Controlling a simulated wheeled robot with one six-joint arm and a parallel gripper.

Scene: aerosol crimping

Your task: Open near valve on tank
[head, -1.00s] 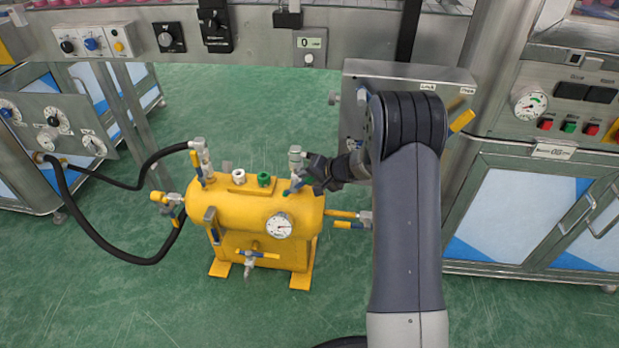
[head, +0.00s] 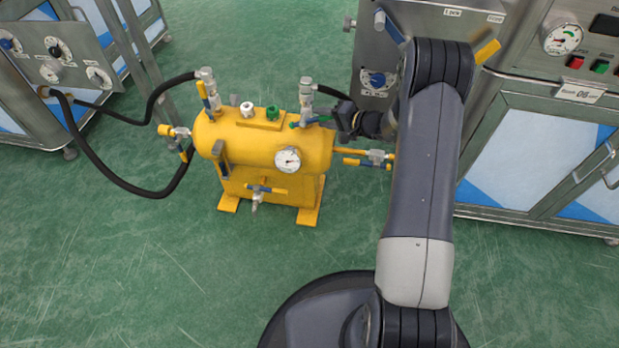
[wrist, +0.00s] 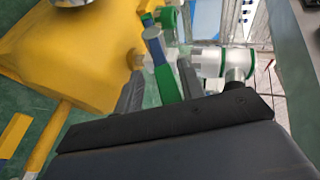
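The yellow tank (head: 240,150) stands on the floor left of my arm, with a round gauge (head: 287,160) facing me. A silver valve (head: 307,92) stands on its top right end, with a blue lever handle (head: 318,118) tipped green, lying nearly level. My gripper (head: 332,118) is at this handle from the right. In the wrist view, the blue and green handle (wrist: 160,65) lies between the two fingers of my gripper (wrist: 160,88), with a gap seen on its left side. Firm contact cannot be told.
Another valve (head: 207,90) with a black hose (head: 150,125) is at the tank's left end. A steel panel (head: 420,35) and cabinet (head: 520,150) stand at the right. Green floor (head: 140,270) in front is clear.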

